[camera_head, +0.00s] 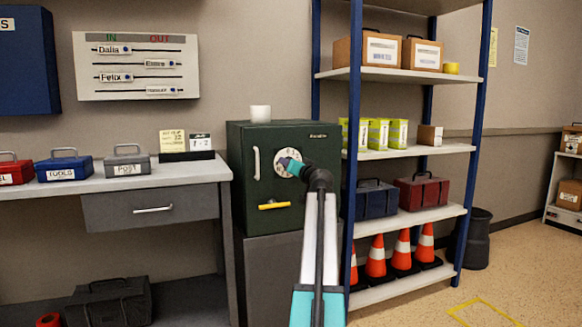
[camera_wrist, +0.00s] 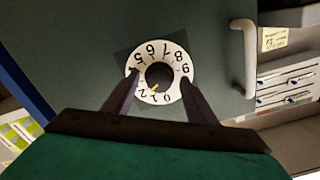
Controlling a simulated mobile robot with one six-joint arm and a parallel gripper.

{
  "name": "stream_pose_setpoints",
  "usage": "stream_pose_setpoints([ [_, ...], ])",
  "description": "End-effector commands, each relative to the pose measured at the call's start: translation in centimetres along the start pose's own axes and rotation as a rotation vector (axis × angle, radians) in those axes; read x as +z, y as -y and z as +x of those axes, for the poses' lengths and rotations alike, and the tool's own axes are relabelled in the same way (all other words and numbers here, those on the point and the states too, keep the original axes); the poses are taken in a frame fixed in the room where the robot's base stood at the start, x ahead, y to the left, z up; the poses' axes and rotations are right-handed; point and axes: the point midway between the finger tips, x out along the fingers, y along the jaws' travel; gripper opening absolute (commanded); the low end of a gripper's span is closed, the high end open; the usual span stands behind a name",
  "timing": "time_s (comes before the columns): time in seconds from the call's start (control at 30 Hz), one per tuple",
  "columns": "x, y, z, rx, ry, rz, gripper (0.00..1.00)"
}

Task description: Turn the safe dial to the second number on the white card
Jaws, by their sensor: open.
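The safe (camera_head: 250,215) is a dark green box with a white round dial (camera_head: 281,156) on its door. In the wrist view the dial (camera_wrist: 147,96) shows black numbers around a dark centre knob (camera_wrist: 159,74), with a yellow mark between the knob and the lower numbers. My gripper (camera_head: 288,165) is at the dial in the head view. In the wrist view my gripper (camera_wrist: 159,82) is open, with one finger on each side of the knob; contact is unclear. A white card (camera_head: 201,143) stands on the desk; its second number looks like 2, the first is unclear.
A pale handle (camera_head: 256,163) and a yellow bar (camera_head: 274,206) are on the safe door. A yellow note (camera_head: 172,141) is beside the card. A shelf rack (camera_head: 405,219) with boxes and cones stands close at right.

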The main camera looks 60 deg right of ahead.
Motion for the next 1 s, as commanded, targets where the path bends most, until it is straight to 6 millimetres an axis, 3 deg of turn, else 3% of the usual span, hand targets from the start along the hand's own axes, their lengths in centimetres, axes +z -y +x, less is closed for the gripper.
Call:
stream_pose_setpoints([
  [0.27, -0.1, 0.1, -1.4, 0.001, -0.001, 0.0, 0.52],
  [1.0, 0.0, 0.1, -8.5, 0.0, -0.001, 0.001, 0.52],
])
